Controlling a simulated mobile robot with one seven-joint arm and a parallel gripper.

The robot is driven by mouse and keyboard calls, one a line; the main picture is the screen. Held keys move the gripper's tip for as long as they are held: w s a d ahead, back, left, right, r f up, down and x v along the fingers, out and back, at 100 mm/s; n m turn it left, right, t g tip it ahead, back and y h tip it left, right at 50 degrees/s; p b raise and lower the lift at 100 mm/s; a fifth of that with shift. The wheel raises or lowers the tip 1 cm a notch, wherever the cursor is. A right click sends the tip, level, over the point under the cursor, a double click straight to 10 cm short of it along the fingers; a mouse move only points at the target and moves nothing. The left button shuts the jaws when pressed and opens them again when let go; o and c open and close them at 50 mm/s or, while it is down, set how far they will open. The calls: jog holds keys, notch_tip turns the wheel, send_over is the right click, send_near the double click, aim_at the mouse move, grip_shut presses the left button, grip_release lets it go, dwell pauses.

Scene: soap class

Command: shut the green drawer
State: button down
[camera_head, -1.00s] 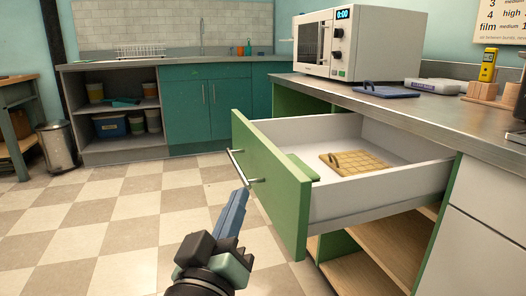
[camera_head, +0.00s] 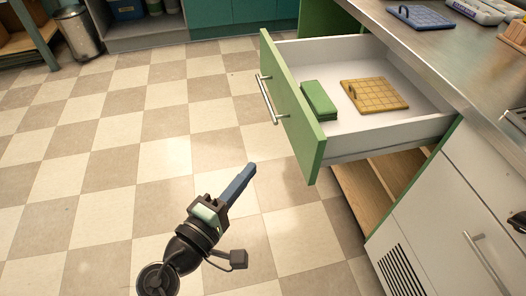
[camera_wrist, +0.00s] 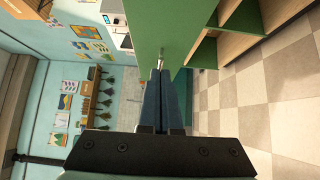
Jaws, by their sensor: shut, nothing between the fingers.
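The green drawer (camera_head: 293,112) is pulled well out from under the counter, with a metal bar handle (camera_head: 267,99) on its front. Inside lie a green block (camera_head: 318,100) and a yellow gridded board (camera_head: 374,94). My gripper (camera_head: 252,167) is shut and empty, in front of the drawer front and apart from it, over the floor. In the wrist view, my shut fingers (camera_wrist: 162,75) point toward the green drawer front (camera_wrist: 178,28), and part of the handle (camera_wrist: 163,58) shows just beyond the tips.
The metal counter (camera_head: 420,60) above the drawer holds a blue board (camera_head: 420,17). Open wooden shelves (camera_head: 368,190) are below the drawer. A white cabinet (camera_head: 450,225) stands to the right. The tiled floor (camera_head: 110,170) on the left is clear.

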jog(key=b, duration=0.2)
send_near(298, 131)
jog(key=w+a, duration=0.1)
jog(key=w, duration=0.3)
jog(key=shift+w+d, duration=0.35)
jog(key=shift+d, duration=0.55)
jog(key=shift+w+d, duration=0.35)
jog(key=shift+d, duration=0.55)
